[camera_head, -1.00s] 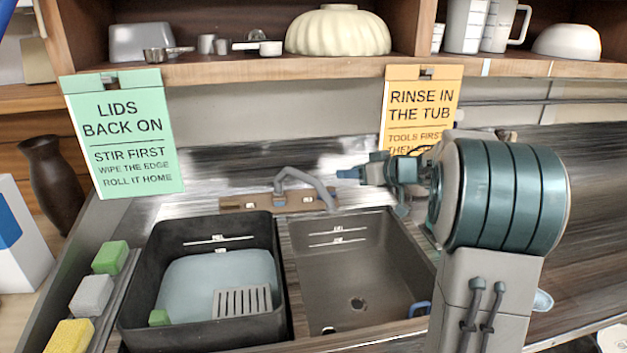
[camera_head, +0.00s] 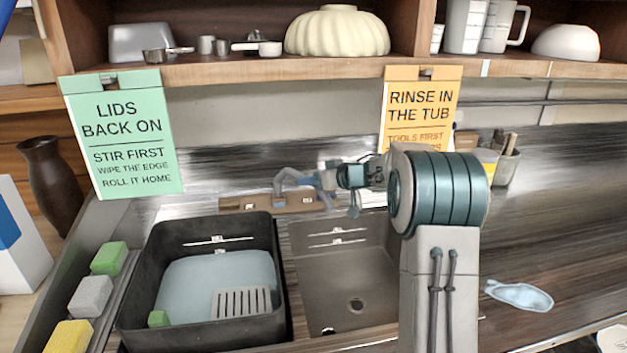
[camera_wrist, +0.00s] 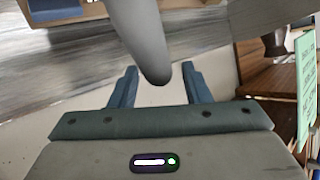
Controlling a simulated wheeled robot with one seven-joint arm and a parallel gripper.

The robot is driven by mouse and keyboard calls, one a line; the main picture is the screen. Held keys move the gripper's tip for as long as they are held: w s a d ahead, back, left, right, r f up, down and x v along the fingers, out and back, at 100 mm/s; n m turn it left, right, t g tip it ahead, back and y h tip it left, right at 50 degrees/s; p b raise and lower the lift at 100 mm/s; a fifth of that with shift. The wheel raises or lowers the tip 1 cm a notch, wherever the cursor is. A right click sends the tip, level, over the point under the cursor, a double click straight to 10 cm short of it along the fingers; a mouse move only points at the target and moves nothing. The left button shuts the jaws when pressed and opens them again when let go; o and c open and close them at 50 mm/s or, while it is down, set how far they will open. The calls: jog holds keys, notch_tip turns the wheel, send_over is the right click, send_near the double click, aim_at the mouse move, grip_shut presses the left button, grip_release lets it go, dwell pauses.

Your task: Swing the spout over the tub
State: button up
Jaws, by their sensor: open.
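The grey spout (camera_head: 287,175) rises from a brown base plate (camera_head: 236,204) behind the basins and bends to the right, towards the empty right basin. The black tub (camera_head: 135,325) stands in the left basin and holds pale blue water. My gripper (camera_head: 312,180) is open at the spout's right side, with its fingers pointing left. In the wrist view, the spout (camera_wrist: 140,38) comes down from the top and its rounded end shows between the two open fingers (camera_wrist: 158,88). I cannot tell whether they touch. My gripper hides part of the spout in the head view.
A grey slotted rack (camera_head: 241,302) and a green block (camera_head: 159,318) are in the tub. Sponges (camera_head: 91,296) line the left edge. A green sign (camera_head: 122,135) and an orange sign (camera_head: 420,105) hang from the shelf.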

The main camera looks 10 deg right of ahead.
jog(key=shift+w+a+f, duration=0.1)
jog(key=shift+w+a, duration=0.05)
jog(key=shift+c, duration=0.3)
grip_shut()
